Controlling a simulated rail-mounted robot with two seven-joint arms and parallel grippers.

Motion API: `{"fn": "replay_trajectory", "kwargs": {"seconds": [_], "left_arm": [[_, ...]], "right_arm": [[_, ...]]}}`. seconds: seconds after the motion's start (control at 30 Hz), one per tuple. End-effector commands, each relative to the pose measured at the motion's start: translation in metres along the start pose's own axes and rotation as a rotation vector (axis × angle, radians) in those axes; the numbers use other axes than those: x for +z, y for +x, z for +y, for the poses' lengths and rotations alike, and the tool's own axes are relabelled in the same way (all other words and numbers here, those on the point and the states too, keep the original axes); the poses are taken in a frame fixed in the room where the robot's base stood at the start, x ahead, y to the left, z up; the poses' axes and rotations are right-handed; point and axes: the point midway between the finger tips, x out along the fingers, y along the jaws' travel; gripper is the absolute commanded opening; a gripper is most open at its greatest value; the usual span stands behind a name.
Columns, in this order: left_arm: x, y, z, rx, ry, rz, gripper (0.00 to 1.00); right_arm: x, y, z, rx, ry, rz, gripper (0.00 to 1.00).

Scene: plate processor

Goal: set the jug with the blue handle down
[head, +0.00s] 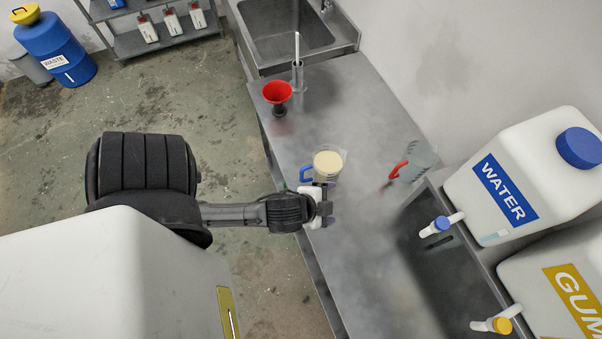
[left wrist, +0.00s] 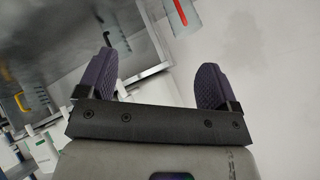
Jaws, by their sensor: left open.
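The jug with the blue handle (head: 328,163) is in the middle of the head view, over the metal counter. It looks upright, with cream-coloured contents, and its blue handle (head: 305,174) is on its left side. The counter seems to carry it, but its base is partly hidden. My left gripper (head: 325,207) is just below the jug in the picture, near the handle side, and is open. In the left wrist view its two dark fingers (left wrist: 155,82) are spread wide with nothing between them. My right gripper is not in view.
A clear jug with a red handle (head: 413,162) stands to the right. A red funnel (head: 277,92) and a grey cylinder (head: 298,75) are towards the sink (head: 285,30). White WATER (head: 520,175) and GUM (head: 560,285) containers stand at the right. The counter (head: 365,240) is bare nearer me.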

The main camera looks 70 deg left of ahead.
Motion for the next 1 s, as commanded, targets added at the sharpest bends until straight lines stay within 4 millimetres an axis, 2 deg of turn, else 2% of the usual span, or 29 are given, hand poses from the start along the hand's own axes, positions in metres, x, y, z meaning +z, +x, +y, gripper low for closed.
{"fn": "replay_trajectory", "kwargs": {"seconds": [0.03,0.1,0.2,0.3,0.47,1.0], "left_arm": [[0.013,-0.007,0.017,0.077,-0.091,-0.082,0.85],[0.026,-0.016,0.036,0.169,-0.186,-0.18,0.85],[0.038,-0.029,0.058,0.271,-0.278,-0.286,0.85],[0.044,-0.039,0.071,0.336,-0.329,-0.351,0.85],[0.048,-0.046,0.079,0.375,-0.356,-0.39,0.85],[0.048,-0.045,0.079,0.374,-0.354,-0.389,0.85]], "right_arm": [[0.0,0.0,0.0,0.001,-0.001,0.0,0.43],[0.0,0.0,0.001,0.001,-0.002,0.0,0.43],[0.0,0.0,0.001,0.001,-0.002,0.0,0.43],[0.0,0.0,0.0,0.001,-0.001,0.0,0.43],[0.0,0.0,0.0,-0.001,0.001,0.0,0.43],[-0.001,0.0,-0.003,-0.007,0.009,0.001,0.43]]}}
